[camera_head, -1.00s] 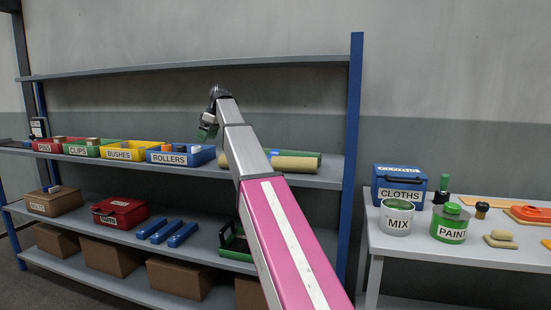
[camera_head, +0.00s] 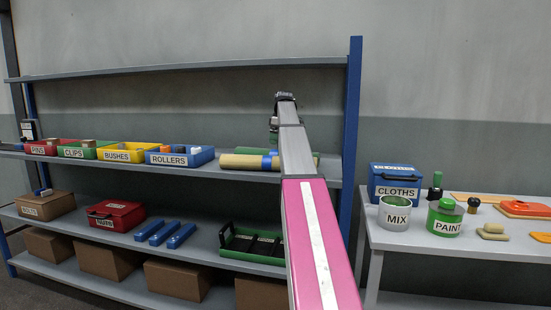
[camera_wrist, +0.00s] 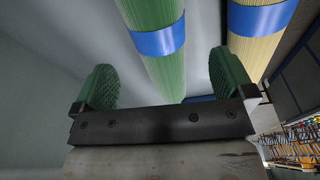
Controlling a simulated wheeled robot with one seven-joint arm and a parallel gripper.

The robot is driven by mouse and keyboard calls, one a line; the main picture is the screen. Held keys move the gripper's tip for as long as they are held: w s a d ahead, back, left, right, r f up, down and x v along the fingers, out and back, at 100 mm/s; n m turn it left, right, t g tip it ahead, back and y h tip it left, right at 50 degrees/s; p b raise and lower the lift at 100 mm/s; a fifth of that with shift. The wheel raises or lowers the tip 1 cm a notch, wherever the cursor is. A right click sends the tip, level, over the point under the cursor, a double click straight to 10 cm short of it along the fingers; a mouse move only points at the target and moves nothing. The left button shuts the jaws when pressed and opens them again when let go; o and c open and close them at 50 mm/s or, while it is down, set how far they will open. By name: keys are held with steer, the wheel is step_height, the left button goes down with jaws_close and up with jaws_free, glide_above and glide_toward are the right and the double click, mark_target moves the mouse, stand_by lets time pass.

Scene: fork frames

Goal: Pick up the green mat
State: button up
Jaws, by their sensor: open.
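The green mat is rolled up with a blue band around it. In the wrist view the green mat (camera_wrist: 170,75) runs down between the two fingers of my gripper (camera_wrist: 165,85). My gripper is open, with green ribbed pads on either side of the roll; I cannot tell whether they touch it. In the head view the green mat (camera_head: 240,149) lies on the middle shelf behind a beige roll, partly hidden by that roll and my arm. My gripper (camera_head: 274,131) shows only partly there, above the rolls.
The beige roll (camera_head: 245,162), also blue-banded (camera_wrist: 260,45), lies parallel beside the green mat. Left of them is a blue ROLLERS bin (camera_head: 190,157). The upper shelf (camera_head: 190,71) is bare. A blue shelf post (camera_head: 350,140) stands on the right.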

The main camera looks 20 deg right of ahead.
mark_target(277, 150)
steer(key=f, duration=0.5)
steer(key=w+f, duration=0.1)
steer(key=f, duration=0.2)
steer(key=shift+a+f, duration=0.2)
steer(key=shift+a, duration=0.1)
steer(key=c, duration=1.2)
